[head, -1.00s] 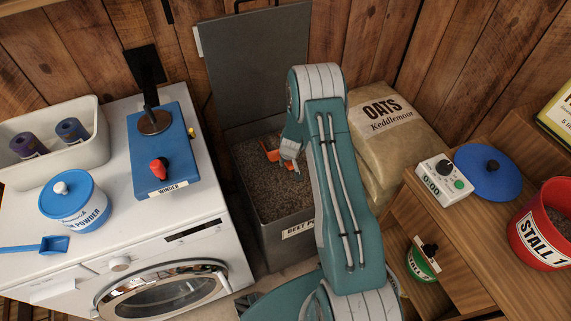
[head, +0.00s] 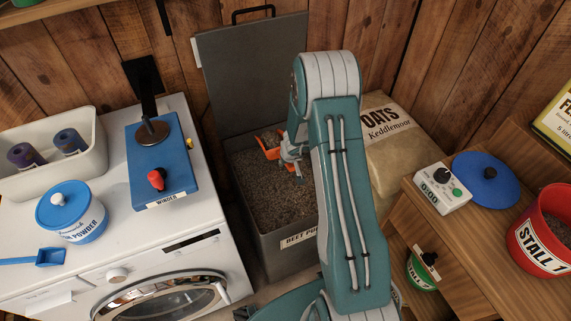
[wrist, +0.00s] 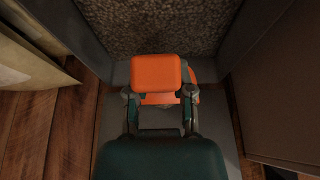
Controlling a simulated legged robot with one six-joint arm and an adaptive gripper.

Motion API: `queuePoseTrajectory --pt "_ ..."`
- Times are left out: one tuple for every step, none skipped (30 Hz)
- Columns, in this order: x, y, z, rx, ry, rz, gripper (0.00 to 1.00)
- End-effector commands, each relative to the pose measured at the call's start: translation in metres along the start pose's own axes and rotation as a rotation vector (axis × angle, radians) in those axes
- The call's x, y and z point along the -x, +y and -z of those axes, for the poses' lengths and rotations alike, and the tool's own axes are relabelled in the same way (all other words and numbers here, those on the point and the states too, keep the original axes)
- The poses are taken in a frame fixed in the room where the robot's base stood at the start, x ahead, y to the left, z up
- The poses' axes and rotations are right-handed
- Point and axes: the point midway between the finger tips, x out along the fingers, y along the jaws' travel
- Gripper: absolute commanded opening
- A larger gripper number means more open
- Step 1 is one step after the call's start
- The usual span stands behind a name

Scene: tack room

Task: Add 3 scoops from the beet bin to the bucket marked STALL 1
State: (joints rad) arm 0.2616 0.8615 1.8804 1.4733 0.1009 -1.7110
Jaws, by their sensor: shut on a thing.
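My gripper (head: 288,156) is shut on an orange scoop (head: 268,148), over the back part of the open beet bin (head: 285,240). Grey-brown stuff shows at the scoop's bowl; how full it is I cannot tell. In the wrist view the orange scoop (wrist: 156,75) sits between my gripper's fingers (wrist: 160,98), with brown pulp (wrist: 150,28) beyond it. The bin's label is partly hidden by my arm. The red bucket marked STALL 1 (head: 540,235) stands on the wooden bench at the right, with brown feed visible inside.
The bin's grey lid (head: 255,75) stands raised behind it. A washing machine (head: 130,255) with a blue winder (head: 160,155) is on the left. An oats sack (head: 395,140) stands right of the bin. A timer (head: 443,188) and blue lid (head: 487,180) lie near the bucket.

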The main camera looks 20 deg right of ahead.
Motion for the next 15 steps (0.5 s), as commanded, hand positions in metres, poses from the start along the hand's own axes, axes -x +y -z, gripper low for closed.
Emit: queuePoseTrajectory --pt "0.004 0.0 0.001 -0.001 0.007 -0.001 0.0" --pt "0.006 0.0 0.002 -0.001 0.011 -0.001 0.0" --pt "0.009 0.0 0.002 -0.001 0.015 -0.002 0.0" --pt "0.012 0.0 0.003 -0.001 0.02 -0.001 0.0" --pt "0.015 0.0 0.003 -0.001 0.024 -0.001 0.0" --pt "0.018 0.0 0.004 -0.001 0.029 -0.001 0.0" --pt "0.02 0.0 0.004 -0.001 0.033 -0.001 0.0" --pt "0.023 0.0 0.005 -0.001 0.036 -0.001 0.0" --pt "0.025 0.0 0.005 0.0 0.04 -0.001 0.0" --pt "0.027 0.0 0.005 -0.001 0.043 -0.001 0.0" --pt "0.029 0.0 0.006 0.0 0.046 -0.001 0.0" --pt "0.031 0.0 0.006 0.0 0.05 -0.001 0.0" --pt "0.032 0.0 0.006 0.0 0.052 -0.001 0.0" --pt "0.033 0.0 0.007 0.0 0.054 -0.002 0.0" --pt "0.034 0.0 0.007 0.0 0.056 -0.002 0.0"
